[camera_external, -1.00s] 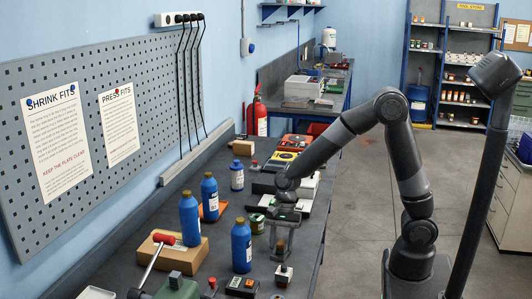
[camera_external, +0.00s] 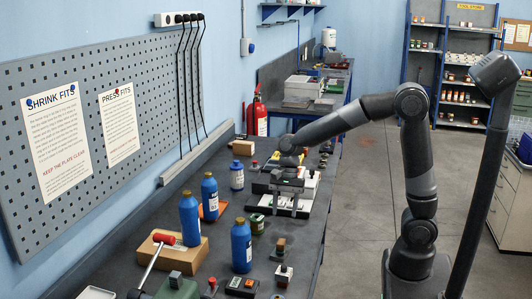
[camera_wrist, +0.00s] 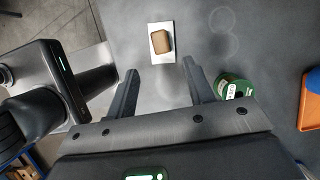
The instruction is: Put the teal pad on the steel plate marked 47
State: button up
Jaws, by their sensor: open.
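My gripper (camera_external: 287,208) is over the bench, its two fingers apart with nothing between them; the fingers also show in the wrist view (camera_wrist: 160,90). No marking is readable on the plate. I cannot make out a teal pad in either current view.
A green-labelled can (camera_external: 257,223) stands left of the gripper and shows near the right finger in the wrist view (camera_wrist: 234,86). Blue bottles (camera_external: 241,246) stand farther left. An orange tray (camera_wrist: 310,100) lies at the wrist view's right.

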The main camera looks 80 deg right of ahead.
jog(key=s+d+r+n+t+h, duration=0.1)
jog(key=s+d+r+n+t, duration=0.1)
jog(key=s+n, duration=0.4)
jog(key=s+d+r+n+t+h, duration=0.1)
jog(key=s+d+r+n+h, duration=0.1)
jog(key=s+n, duration=0.4)
jog(key=s+d+r+n+t+h, duration=0.1)
jog(key=s+r+n, duration=0.3)
jog(key=s, duration=0.5)
jog(key=shift+d+n+t, duration=0.4)
jog(key=shift+n+t, duration=0.4)
jog(key=shift+n, duration=0.2)
